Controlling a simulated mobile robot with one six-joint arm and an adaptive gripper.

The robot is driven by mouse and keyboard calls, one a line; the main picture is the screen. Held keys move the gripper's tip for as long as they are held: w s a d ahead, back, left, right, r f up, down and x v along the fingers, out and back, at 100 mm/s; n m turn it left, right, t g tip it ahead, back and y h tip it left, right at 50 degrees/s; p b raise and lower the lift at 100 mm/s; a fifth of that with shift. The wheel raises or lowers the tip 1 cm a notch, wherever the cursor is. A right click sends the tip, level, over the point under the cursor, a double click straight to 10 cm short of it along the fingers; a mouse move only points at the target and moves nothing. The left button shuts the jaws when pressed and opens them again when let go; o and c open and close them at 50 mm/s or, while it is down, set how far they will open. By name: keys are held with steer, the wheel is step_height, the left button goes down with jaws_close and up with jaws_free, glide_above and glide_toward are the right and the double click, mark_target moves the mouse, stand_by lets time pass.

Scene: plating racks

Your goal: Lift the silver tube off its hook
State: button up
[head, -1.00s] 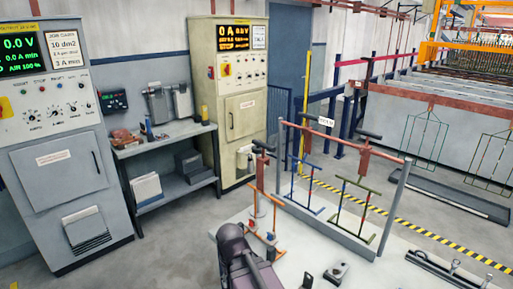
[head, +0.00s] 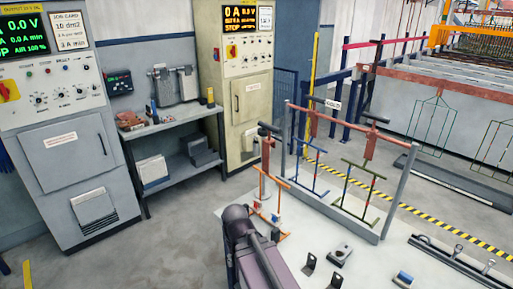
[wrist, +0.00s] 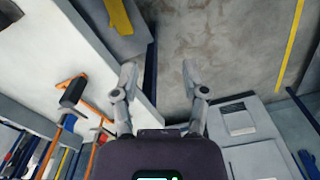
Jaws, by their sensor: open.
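I cannot clearly make out the silver tube or its hook. In the head view an orange rack (head: 285,184) with a black top handle stands near my arm, with small red, blue and pale pieces on its lower part, too small to tell apart. In the wrist view an orange frame (wrist: 97,109) with a black handle shows at the left. My gripper (wrist: 160,78) is open in the wrist view, its two grey fingers apart with nothing between them; bare floor lies beyond. In the head view my dark arm hides part of the table edge.
A red-barred stand (head: 340,121) on the pale table (head: 300,245) holds blue and green racks. Cabinets and a shelf bench (head: 170,132) stand at the left.

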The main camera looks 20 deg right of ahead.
steer(key=o, duration=0.3)
steer(key=shift+o, duration=0.2)
steer(key=shift+w+d, duration=0.1)
steer(key=shift+w, duration=0.1)
steer(key=m+t+h+p, duration=0.8)
steer(key=m+h+p, duration=0.1)
steer(key=m+h, duration=0.2)
glide_toward(254, 145)
steer(key=a, duration=0.2)
steer(key=shift+s+d+r, duration=0.15)
steer(key=shift+s+r, duration=0.25)
steer(key=shift+s, duration=0.05)
steer(key=b+x, duration=0.5)
steer(key=x, duration=0.8)
steer(key=shift+w+d+f, duration=0.15)
steer(key=shift+d+f, duration=0.15)
steer(key=shift+d, duration=0.05)
